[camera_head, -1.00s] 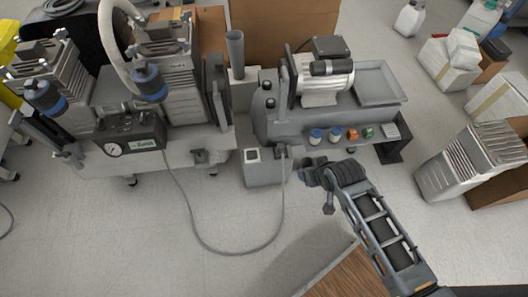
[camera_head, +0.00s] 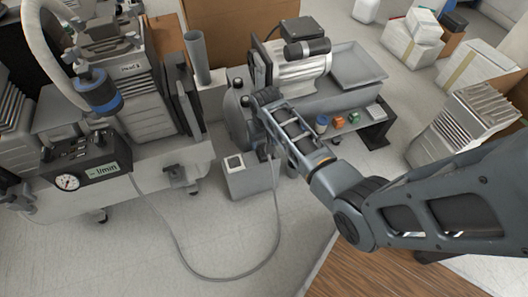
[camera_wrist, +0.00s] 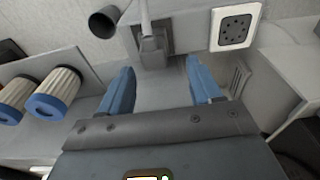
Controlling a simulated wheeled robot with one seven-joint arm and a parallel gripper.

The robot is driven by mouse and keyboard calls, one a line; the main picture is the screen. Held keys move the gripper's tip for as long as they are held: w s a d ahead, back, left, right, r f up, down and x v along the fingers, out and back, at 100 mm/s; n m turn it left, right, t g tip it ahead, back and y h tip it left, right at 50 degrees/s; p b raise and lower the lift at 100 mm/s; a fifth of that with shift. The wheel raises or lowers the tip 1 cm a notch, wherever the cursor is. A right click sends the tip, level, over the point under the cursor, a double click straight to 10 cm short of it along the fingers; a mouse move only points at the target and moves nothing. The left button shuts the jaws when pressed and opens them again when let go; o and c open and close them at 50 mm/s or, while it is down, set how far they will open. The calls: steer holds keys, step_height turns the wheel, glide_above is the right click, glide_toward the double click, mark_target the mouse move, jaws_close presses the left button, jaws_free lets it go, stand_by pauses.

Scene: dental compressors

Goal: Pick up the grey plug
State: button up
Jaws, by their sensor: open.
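The grey plug (camera_wrist: 153,46), with its grey cable running up from it, shows in the wrist view at the top centre, just beyond my fingertips. It is fixed on or resting against a grey surface; I cannot tell which. My gripper (camera_wrist: 160,78) is open, its two blue fingers spread to the left and right below the plug. Nothing is between the fingers. In the head view the plug (camera_head: 264,152) is partly hidden beside my arm, above the end of the looping cable, and my fingertips are hidden.
A grey box with a white socket plate (camera_head: 234,163) stands by the plug; the plate shows in the wrist view (camera_wrist: 236,27). Blue-ended filters (camera_wrist: 53,94) are at left there. The compressor (camera_head: 300,68) stands behind. A wheeled unit with a gauge (camera_head: 68,182) is left.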

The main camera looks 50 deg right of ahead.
steer(key=f, duration=0.1)
steer(key=f+b, duration=0.1)
steer(key=f, duration=0.1)
steer(key=f+b, duration=0.1)
steer(key=shift+s+d+f, duration=0.15)
steer(key=shift+d+f, duration=0.15)
steer(key=shift+f, duration=0.1)
steer(key=c, duration=1)
steer(key=shift+r, duration=0.1)
